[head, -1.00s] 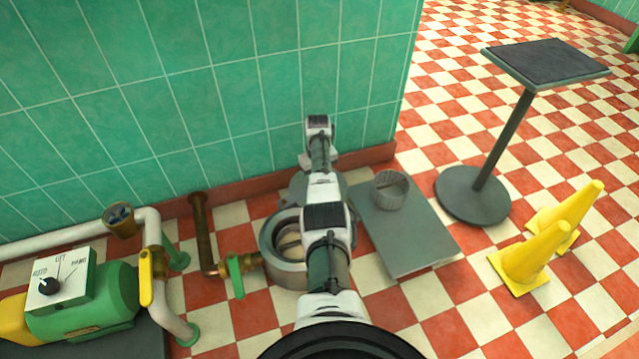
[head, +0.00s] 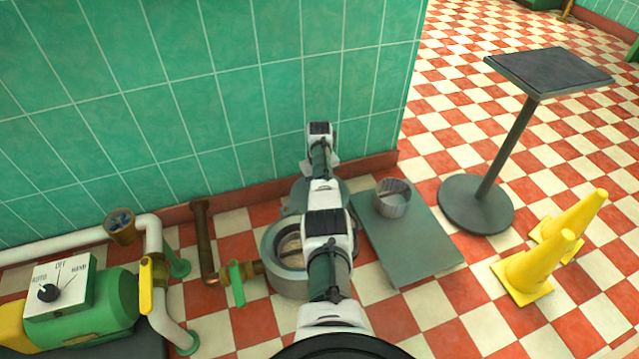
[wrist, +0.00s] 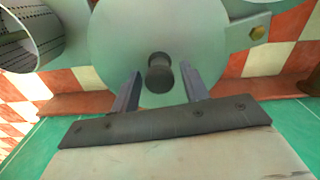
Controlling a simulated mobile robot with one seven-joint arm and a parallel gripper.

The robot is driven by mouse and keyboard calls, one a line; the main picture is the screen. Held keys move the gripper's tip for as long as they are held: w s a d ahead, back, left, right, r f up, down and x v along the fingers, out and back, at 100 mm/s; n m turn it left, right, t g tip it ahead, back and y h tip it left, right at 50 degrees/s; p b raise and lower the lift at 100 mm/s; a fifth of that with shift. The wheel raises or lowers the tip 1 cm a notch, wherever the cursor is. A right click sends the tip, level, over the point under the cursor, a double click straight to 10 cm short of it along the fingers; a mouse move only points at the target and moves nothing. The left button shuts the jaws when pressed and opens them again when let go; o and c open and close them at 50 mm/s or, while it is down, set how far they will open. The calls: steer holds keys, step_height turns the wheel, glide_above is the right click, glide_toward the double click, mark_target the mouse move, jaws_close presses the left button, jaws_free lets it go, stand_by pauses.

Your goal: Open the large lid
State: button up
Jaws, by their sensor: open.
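A round grey-green lid (wrist: 125,50) with a short dark knob (wrist: 160,78) fills the upper middle of the wrist view. My gripper (wrist: 160,80) is open, with one finger on each side of the knob and a gap visible at both sides. In the head view, part of a grey-green round surface (head: 299,196) shows behind my arm, against the wall side; it looks like the same lid. A thick-rimmed grey round vessel (head: 285,281) stands in front of it, its inside partly visible. My arm hides the fingers and knob there.
A perforated grey basket (head: 394,199) sits on a flat grey-green plate (head: 425,245) to the right. A brass pipe with a green-handled valve (head: 236,284) joins the vessel's left side. The tiled wall (head: 230,100) is close behind. Yellow cones (head: 530,270) and a pedestal stand (head: 510,135) are further right.

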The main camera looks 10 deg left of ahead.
step_height(320, 180, up, 14)
steer(key=p, duration=0.6)
